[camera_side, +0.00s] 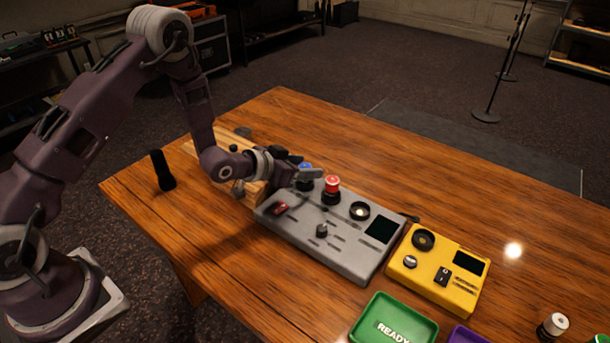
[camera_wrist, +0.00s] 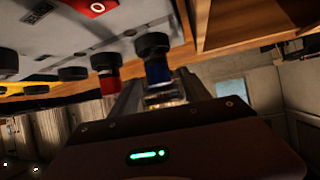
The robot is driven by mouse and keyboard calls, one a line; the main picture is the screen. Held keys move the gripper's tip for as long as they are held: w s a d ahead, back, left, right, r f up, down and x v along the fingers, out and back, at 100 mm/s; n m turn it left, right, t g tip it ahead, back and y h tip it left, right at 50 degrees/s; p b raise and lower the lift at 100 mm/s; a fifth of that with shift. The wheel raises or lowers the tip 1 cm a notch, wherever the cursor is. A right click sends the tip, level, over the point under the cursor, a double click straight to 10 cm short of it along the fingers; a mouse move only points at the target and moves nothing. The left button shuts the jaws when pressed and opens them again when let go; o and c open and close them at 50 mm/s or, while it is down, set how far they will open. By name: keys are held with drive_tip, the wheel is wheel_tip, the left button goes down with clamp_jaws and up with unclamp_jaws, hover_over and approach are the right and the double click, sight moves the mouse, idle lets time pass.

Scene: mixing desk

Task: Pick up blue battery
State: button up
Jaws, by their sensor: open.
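The blue battery (camera_side: 304,169) stands upright in a dark socket at the far edge of the grey mixing panel (camera_side: 350,252), left of a red battery (camera_side: 332,184). My gripper (camera_side: 308,179) is at the blue battery, its fingers hiding part of it. In the wrist view, the blue battery (camera_wrist: 158,74) hangs from its black socket in the tilted picture. My open gripper's fingers (camera_wrist: 160,92) reach up toward it, one on each side. Whether they touch it I cannot tell. The red battery (camera_wrist: 109,86) is just left of the fingers.
A wooden block (camera_side: 247,188) is under my wrist. A yellow device (camera_side: 440,287), a green tray marked READY (camera_side: 372,332) and a purple item (camera_side: 468,336) are at the right. The far table is clear.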

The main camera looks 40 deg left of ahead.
drive_tip(key=shift+w+f, duration=0.1)
drive_tip(key=shift+w, duration=0.2)
clamp_jaws()
